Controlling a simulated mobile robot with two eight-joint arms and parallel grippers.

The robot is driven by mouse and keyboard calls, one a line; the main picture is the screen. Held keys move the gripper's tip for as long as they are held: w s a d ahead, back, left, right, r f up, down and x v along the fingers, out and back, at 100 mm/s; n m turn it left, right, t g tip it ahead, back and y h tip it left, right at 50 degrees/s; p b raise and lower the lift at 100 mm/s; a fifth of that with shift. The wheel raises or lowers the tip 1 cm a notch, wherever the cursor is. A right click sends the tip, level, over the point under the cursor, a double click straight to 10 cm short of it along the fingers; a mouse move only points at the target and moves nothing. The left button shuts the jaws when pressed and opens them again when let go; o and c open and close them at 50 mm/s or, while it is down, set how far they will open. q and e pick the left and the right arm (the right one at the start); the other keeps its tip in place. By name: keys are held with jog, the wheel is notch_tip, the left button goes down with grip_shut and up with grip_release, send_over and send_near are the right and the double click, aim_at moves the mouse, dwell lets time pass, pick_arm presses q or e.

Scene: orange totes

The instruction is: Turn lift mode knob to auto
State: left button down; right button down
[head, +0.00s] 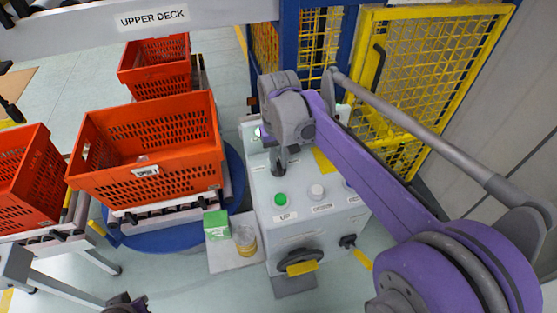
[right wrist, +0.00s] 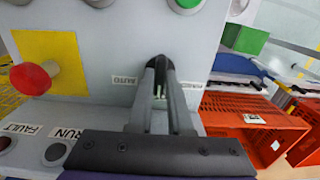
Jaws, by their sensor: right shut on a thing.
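My right gripper (head: 279,165) reaches down to the top of the grey control box (head: 300,234). In the right wrist view its two fingers (right wrist: 158,78) are shut on the dark lift mode knob (right wrist: 159,88), mostly hidden between them. A label that seems to read AUTO (right wrist: 125,81) is beside the fingers on the left; another label (right wrist: 192,86), partly cut off and unreadable, is on the right. The knob's exact setting cannot be told. A dark and purple piece at the bottom edge of the head view seems to be my left gripper (head: 126,304); its fingers do not show.
A green button (head: 280,200) and a white button (head: 316,191) are close by on the box. A red mushroom button (right wrist: 32,78) stands on a yellow plate. Orange totes (head: 145,181) sit on rollers at the left; a yellow mesh fence (head: 440,55) stands behind.

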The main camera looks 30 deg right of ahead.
aim_at(278, 164)
jog(key=shift+m, duration=0.3)
jog(key=m, duration=0.4)
jog(key=shift+m, duration=2.4)
jog(key=c, duration=0.8)
grip_release()
jog(key=shift+c, duration=0.2)
jog(key=shift+r, duration=0.15)
notch_tip(278, 164, up, 11)
jog(key=shift+f, duration=0.2)
